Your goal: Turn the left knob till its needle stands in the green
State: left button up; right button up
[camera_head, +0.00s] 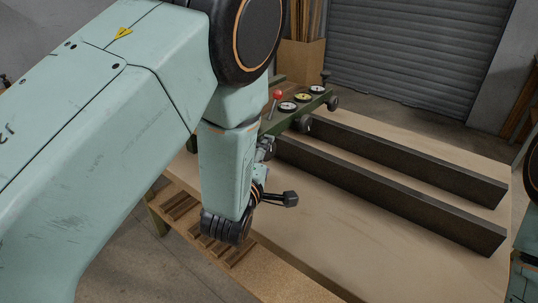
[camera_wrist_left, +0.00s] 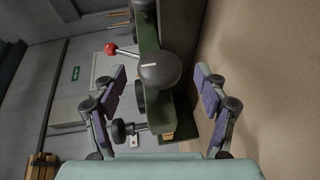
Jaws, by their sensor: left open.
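A dark round knob (camera_wrist_left: 160,71) with a white mark line on its face shows in the left wrist view, ahead of and between my left gripper's fingers. My left gripper (camera_wrist_left: 165,90) is open, with purple pads on both sides, and nothing is between the pads. In the head view my left arm hides most of the gripper (camera_head: 266,149) and what lies behind it. Three dials stand in a row on the green press beam: the left dial (camera_head: 287,106), the middle dial (camera_head: 302,97) and the right dial (camera_head: 316,89). Their needles are too small to read.
A red-ball lever (camera_head: 277,95) stands beside the dials; it also shows in the wrist view (camera_wrist_left: 110,48). Other dark knobs (camera_head: 333,102) (camera_head: 304,123) sit along the beam's front. Two long dark bars (camera_head: 390,190) (camera_head: 410,160) lie on the pale table (camera_head: 300,240).

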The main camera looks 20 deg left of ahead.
aim_at(267, 155)
pick_arm(q)
jog(key=shift+w+f+b, duration=0.15)
jog(key=shift+w+b, duration=0.1)
jog(key=shift+w, duration=0.35)
jog(key=shift+w+f+b, duration=0.15)
jog(key=shift+w+b, duration=0.05)
jog(key=shift+w, duration=0.4)
jog(key=shift+w+a+r, duration=0.15)
jog(key=shift+w, duration=0.25)
jog(key=shift+w, duration=0.15)
jog(key=shift+c, duration=0.4)
jog(key=c, duration=1.1)
